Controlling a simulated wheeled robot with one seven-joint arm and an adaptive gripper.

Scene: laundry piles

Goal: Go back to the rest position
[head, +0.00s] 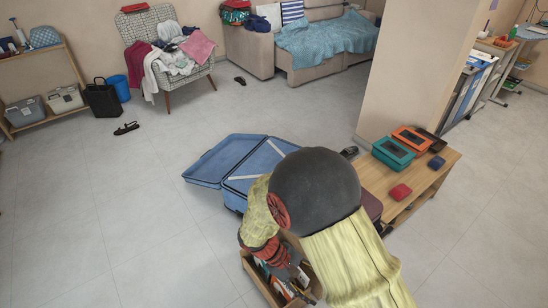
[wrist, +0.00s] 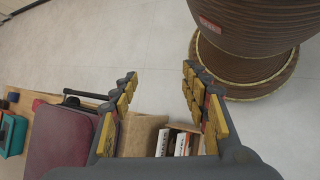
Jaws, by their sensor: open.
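My gripper (wrist: 160,74) is open in the wrist view, with its yellow-padded fingers apart and nothing between them. It is over pale floor tiles beside an open cardboard box (wrist: 143,135) holding books or packages. In the head view my bent arm covers the middle front, and I cannot make out the fingertips clearly. The same box (head: 256,277) shows there, partly hidden under my arm.
An open blue suitcase (head: 208,166) lies on the floor ahead. A wooden bench (head: 428,183) with cases stands right, beside a maroon case (wrist: 62,140). A laundry-covered armchair (head: 150,25) and a sofa (head: 250,50) stand behind. The left floor is mostly clear.

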